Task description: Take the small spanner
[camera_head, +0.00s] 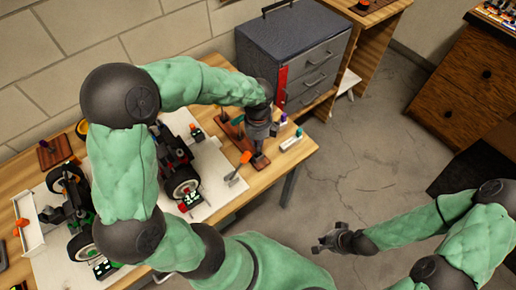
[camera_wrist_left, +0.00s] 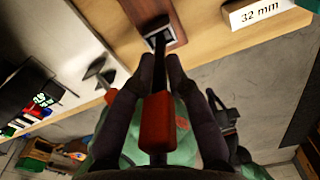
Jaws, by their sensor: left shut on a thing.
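In the left wrist view, my left gripper (camera_wrist_left: 178,75) is shut on a red-handled tool (camera_wrist_left: 158,122). The tool's dark shaft runs away between the fingers to a small metal piece on a brown wooden holder (camera_wrist_left: 160,14). The picture does not show clearly whether this tool is the small spanner. In the head view, my left gripper (camera_head: 260,140) is over the wooden holder (camera_head: 232,130) near the table's right end, and it hides the tool. My right gripper (camera_head: 328,241) is open and empty, above the floor away from the table.
An orange-handled tool (camera_head: 238,172) stands beside the holder. A white block (camera_head: 291,140) lies at the table's right edge; a label reading "32 mm" (camera_wrist_left: 262,12) shows in the wrist view. A racecar (camera_head: 180,172) is on the table. A grey tool cabinet (camera_head: 300,50) stands behind.

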